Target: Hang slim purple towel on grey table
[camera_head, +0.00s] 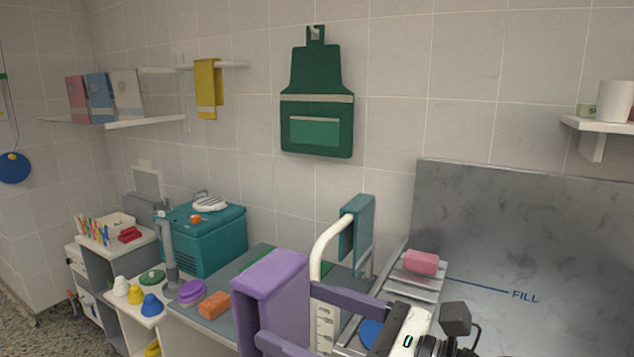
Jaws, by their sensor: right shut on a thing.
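The slim purple towel (270,290) hangs folded in an upside-down U, close to the camera at lower middle. My right gripper (285,312) comes in from the lower right and is shut on the towel, its two dark fingers reaching to the towel's right and lower parts. The towel is in front of the grey table (220,326) and hides part of its top. I cannot tell whether it touches the table. The towel's lower end is cut off by the frame. My left gripper is not in view.
A curved white pipe (325,245) with a teal towel (357,230) stands just right of the purple towel. A pink block (421,262) lies on a rack beside a metal panel.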

